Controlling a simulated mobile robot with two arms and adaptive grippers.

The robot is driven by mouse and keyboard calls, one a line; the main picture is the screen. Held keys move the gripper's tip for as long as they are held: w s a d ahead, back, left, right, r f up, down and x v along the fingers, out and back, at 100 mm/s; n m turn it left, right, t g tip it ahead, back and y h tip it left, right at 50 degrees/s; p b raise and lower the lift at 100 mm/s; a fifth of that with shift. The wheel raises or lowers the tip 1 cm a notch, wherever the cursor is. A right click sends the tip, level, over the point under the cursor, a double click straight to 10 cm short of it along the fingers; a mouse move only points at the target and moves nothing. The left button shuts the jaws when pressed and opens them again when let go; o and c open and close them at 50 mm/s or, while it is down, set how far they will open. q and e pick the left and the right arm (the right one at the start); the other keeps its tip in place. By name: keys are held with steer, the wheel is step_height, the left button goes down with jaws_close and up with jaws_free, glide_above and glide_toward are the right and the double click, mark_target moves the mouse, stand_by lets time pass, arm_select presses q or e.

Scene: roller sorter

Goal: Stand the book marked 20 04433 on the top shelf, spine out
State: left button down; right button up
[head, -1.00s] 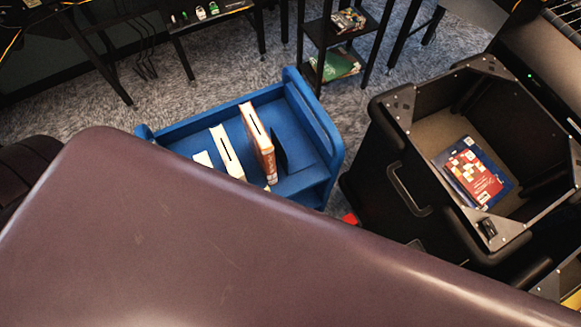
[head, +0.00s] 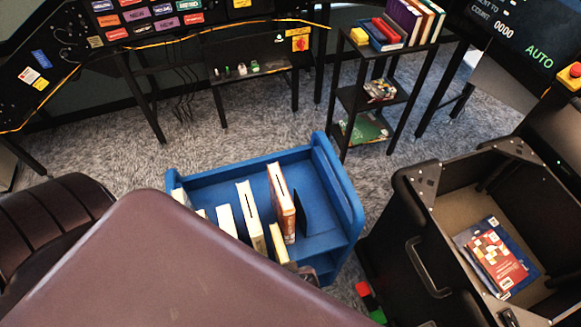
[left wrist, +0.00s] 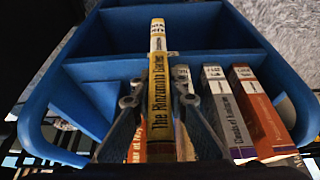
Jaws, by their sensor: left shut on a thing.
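My left gripper (left wrist: 158,110) is shut on a yellow book (left wrist: 160,95), with one finger on each side of it. The book is upright, its titled spine facing the left wrist camera and a pale label near the spine's top; the label's number is too small to read. In the head view a small yellowish book edge (head: 278,243) shows at the front of the blue cart (head: 335,190), probably this book. The cart's blue shelf also shows in the left wrist view (left wrist: 95,45). My right gripper is not in view.
Several books stand on the cart, including a white one (head: 227,220), a cream one (head: 250,215) and an orange one (head: 282,200). A black bin (head: 405,215) with books inside stands right. A black rack (head: 350,95) holds books behind.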

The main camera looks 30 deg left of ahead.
arm_select(q)
steer(key=shift+w+a, duration=1.6)
steer(key=shift+a, duration=0.25)
steer(key=shift+f, duration=0.55)
steer(key=c, duration=1.8)
jaws_free()
steer(key=v, duration=1.2)
steer(key=shift+s+d, duration=0.1)
